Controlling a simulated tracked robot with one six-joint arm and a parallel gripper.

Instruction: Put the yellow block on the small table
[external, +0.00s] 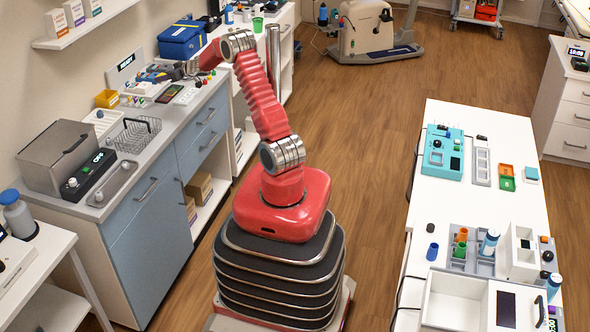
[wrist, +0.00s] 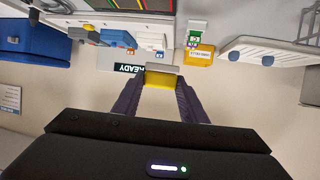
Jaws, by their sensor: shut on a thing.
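My gripper (external: 165,73) reaches over the counter along the left wall. In the wrist view its two dark fingers (wrist: 160,84) are shut on the yellow block (wrist: 161,80), which sits between the fingertips. The block cannot be made out clearly in the external view. A white table (external: 60,295) stands at the lower left, cut off by the frame. A longer white table (external: 470,205) stands at the right. I cannot tell which of them is the small table.
A yellow bin (external: 107,99) and a wire basket (external: 137,134) stand on the counter near my gripper. A blue case (external: 181,41) and a READY display (wrist: 128,68) are close by. A grey machine (external: 70,158) sits farther along. The wooden floor (external: 385,130) beside my base is clear.

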